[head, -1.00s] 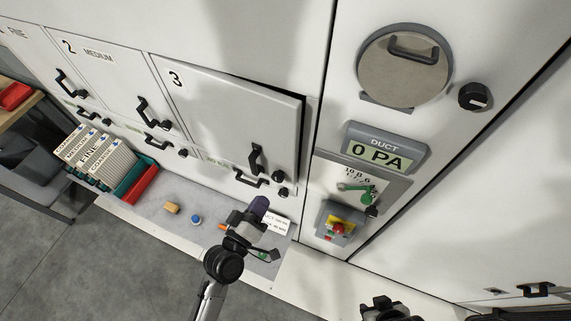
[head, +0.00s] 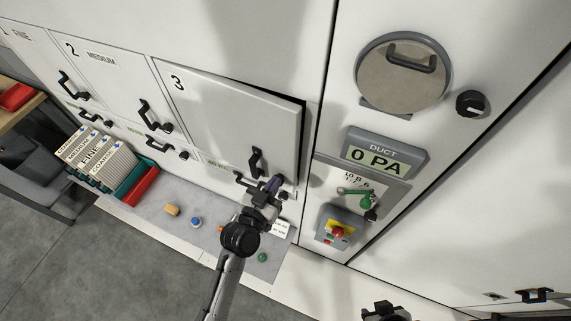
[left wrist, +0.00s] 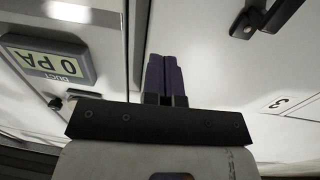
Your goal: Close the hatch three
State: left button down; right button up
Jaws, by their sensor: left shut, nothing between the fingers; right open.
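Hatch three (head: 225,110) is a white panel marked 3, standing slightly ajar, with a dark gap along its top and right edges in the head view. Its black handle (head: 256,162) is near its lower right corner. In the left wrist view the hatch panel (left wrist: 225,80) fills the right side, with the handle (left wrist: 262,16) at the top. My left gripper (head: 273,186) is shut and empty, just below and right of the handle; its fingers (left wrist: 166,78) are together in the wrist view, and contact with the panel cannot be told. My right gripper (head: 385,312) is partly visible at the bottom edge.
Hatch two (head: 105,75) is left of hatch three. The duct display (head: 385,153) reading 0 PA, a green lever (head: 357,197) and a red button (head: 338,233) are to the right.

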aim_at(289, 160)
pick_arm(q)
jog(key=x, duration=0.6)
jog(key=shift+w+d, duration=0.15)
jog(key=shift+w, duration=0.1)
pick_arm(e)
jog(key=shift+a+r, duration=0.15)
jog(key=shift+r, duration=0.2)
